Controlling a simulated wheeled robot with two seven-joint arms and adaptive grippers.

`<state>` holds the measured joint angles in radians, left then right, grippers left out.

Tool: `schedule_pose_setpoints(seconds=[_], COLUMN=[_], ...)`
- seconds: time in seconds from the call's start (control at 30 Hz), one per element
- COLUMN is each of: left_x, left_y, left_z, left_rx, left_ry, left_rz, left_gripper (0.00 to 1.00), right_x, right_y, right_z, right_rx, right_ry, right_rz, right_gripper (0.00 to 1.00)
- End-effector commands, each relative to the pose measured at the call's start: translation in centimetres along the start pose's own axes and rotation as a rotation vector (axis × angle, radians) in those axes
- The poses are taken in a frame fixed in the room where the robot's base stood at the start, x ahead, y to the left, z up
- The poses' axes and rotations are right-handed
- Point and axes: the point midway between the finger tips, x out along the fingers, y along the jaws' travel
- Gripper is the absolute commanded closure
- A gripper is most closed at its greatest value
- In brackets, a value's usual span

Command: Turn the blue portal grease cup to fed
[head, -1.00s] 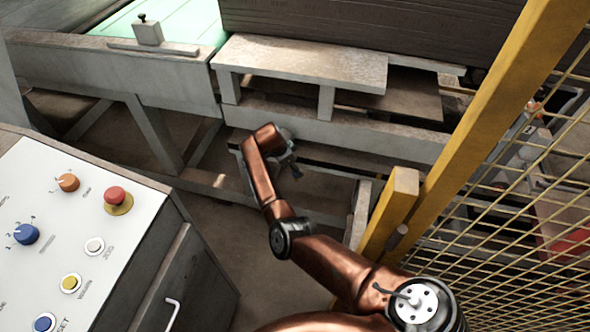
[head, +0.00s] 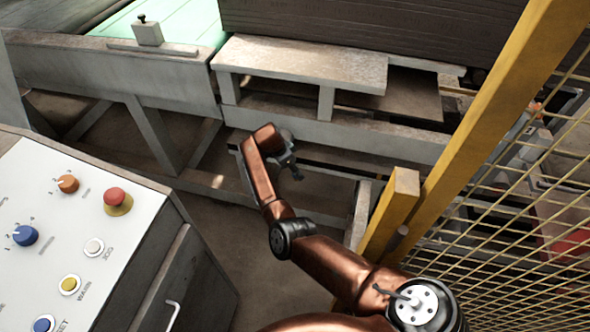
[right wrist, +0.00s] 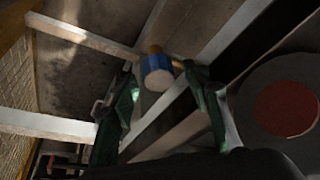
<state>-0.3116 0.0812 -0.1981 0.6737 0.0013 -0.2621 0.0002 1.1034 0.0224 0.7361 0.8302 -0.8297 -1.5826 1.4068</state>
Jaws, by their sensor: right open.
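The blue grease cup (right wrist: 157,73), a short blue cylinder with a pale end face and a brass-coloured part behind it, shows in the right wrist view. My right gripper (right wrist: 159,68) is open, with one dark green finger on each side of the cup. Gaps show between the fingers and the cup, and I cannot tell how deep it sits between them. In the head view my right gripper (head: 292,169) is low beside the grey frame, partly hidden by my copper arm. The cup is not visible there. My left gripper is out of view.
A control panel (head: 130,226) with knobs and buttons stands at the left. A yellow post (head: 485,120) and mesh fence (head: 510,235) close off the right. The grey frame beam (head: 350,134) runs above my right gripper. A red disc (right wrist: 287,108) shows at right in the wrist view.

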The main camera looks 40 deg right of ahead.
Motion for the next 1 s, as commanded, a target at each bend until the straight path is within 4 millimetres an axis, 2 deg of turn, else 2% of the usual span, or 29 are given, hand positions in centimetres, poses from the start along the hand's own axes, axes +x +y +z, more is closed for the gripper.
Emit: schedule_pose_setpoints(seconds=[0.17, 0.5, 0.7, 1.0], left_x=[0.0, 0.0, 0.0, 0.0], left_y=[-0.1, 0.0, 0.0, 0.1], left_z=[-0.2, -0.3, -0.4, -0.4], left_rx=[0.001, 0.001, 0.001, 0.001], left_ry=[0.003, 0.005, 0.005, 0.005], left_rz=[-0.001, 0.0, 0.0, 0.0], left_gripper=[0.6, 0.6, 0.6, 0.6], right_x=[-1.3, -8.1, -11.0, -12.0], right_y=[-0.1, -0.2, -0.2, -0.1], right_z=[0.1, 0.1, 0.1, 0.1], right_rx=[0.0, 0.0, 0.0, -0.001], right_ry=[0.001, 0.0, 0.0, 0.0], right_rz=[-0.002, -0.003, -0.002, 0.0], right_gripper=[0.56, 0.56, 0.56, 0.56])
